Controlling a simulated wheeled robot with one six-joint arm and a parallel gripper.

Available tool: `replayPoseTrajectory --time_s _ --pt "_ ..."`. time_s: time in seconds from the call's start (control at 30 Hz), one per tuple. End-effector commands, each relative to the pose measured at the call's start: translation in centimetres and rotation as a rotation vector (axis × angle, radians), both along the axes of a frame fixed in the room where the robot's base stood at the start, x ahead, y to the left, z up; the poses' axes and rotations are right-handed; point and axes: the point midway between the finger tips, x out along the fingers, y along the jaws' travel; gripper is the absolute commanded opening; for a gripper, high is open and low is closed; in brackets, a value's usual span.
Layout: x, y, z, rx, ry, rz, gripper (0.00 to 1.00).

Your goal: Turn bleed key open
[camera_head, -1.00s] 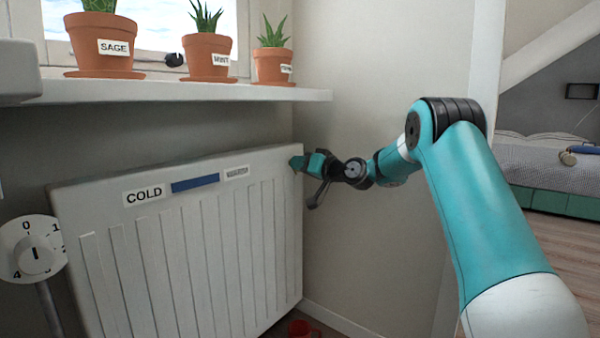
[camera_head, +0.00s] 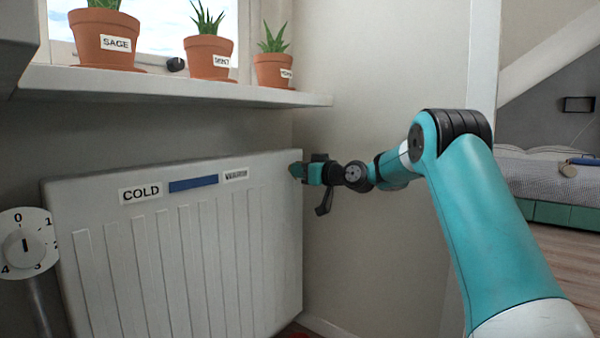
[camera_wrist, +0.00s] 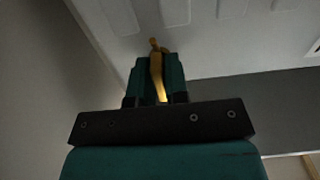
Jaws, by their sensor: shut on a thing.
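The bleed key (camera_wrist: 156,68) is brass-coloured and shows in the wrist view between my gripper's two teal fingers. Its far end reaches toward the white radiator (camera_wrist: 215,50); I cannot tell how it sits on the valve. My gripper (camera_wrist: 158,75) is shut on the key. In the head view my gripper (camera_head: 300,172) is at the upper right end of the radiator (camera_head: 180,255), and the key is hidden there. The radiator carries a COLD label (camera_head: 141,193), a blue strip (camera_head: 193,184) and a second label (camera_head: 236,175).
A white sill (camera_head: 180,85) with potted plants, one labelled SAGE (camera_head: 104,42), overhangs the radiator. A numbered dial (camera_head: 24,243) is at its left. The wall (camera_head: 390,60) is close behind my gripper. A bed (camera_head: 545,180) stands at the far right.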

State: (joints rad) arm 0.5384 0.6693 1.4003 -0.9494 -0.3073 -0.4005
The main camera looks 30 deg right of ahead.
Motion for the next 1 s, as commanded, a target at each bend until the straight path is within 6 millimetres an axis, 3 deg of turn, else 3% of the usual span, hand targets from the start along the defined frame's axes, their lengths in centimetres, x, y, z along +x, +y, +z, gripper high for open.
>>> replayPoseTrajectory --time_s 0.27,0.3,0.37,0.77,1.0 --pt "0.0 -0.1 -0.2 0.001 0.004 0.000 0.00" --pt "0.0 -0.1 -0.2 0.001 0.005 0.000 0.24" --pt "0.0 0.0 -0.1 0.001 0.004 0.000 0.36" --pt "-0.8 -0.3 0.1 0.000 0.002 -0.001 0.36" --pt "-5.5 -2.2 0.4 0.004 0.005 -0.006 0.36"
